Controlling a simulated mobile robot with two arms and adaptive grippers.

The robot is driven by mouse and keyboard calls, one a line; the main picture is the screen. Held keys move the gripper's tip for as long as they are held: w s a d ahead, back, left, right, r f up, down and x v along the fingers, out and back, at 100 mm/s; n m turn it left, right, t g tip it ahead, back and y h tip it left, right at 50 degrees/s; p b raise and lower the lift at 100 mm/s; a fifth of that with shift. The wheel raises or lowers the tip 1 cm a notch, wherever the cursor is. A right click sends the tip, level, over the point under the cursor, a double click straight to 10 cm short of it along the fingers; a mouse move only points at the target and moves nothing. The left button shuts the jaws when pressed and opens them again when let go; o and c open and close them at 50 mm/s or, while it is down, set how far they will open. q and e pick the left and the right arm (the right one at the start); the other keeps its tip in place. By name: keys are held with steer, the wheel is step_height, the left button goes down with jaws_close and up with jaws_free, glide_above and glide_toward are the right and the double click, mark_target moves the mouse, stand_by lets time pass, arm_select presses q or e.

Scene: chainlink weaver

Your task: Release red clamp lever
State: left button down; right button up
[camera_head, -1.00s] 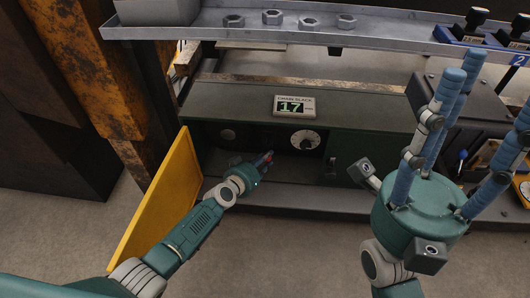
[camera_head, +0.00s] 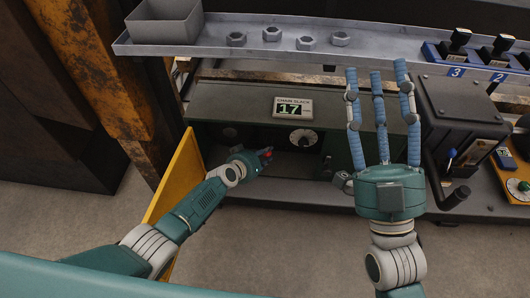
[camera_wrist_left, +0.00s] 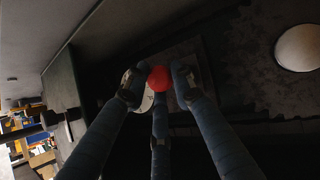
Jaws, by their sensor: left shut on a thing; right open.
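The red clamp lever's round red knob (camera_wrist_left: 159,79) shows between the three fingertips of my left gripper (camera_wrist_left: 157,86) in the left wrist view. The fingers are closed around it. In the head view the red knob (camera_head: 267,153) shows as a small spot at the end of my left gripper (camera_head: 263,156), inside the open green cabinet bay. Most of the lever is hidden by the fingers. My right gripper (camera_head: 380,100) points up with its blue fingers spread and empty, in front of the green cabinet (camera_head: 240,102) and shelf.
A yellow door (camera_head: 178,180) stands open left of the bay. A display reading 17 (camera_head: 293,107) sits on the cabinet above a white dial (camera_head: 303,138). Several hex nuts (camera_head: 306,43) and a grey bin (camera_head: 165,28) stand on the metal shelf (camera_head: 215,45). A black box (camera_head: 460,108) stands at right.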

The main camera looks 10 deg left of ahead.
arm_select(q)
steer(key=shift+s+f, duration=0.1)
steer(key=shift+s, duration=0.05)
arm_select(e)
steer(key=shift+w+a+f+g, duration=0.1)
steer(key=shift+w+f+g, duration=0.5)
steer(key=shift+w+f, duration=0.35)
steer(key=shift+s+f, duration=0.1)
steer(key=shift+s, duration=0.05)
arm_select(q)
steer(key=c, duration=1.4)
jaws_free()
steer(key=shift+c, duration=0.2)
steer(key=shift+r, duration=0.2)
steer(key=shift+s+a+r, duration=0.25)
steer(key=shift+s+r, duration=0.1)
steer(key=shift+s, duration=0.25)
steer(key=v, duration=1)
steer(key=shift+a, duration=0.2)
steer(key=shift+r, duration=0.1)
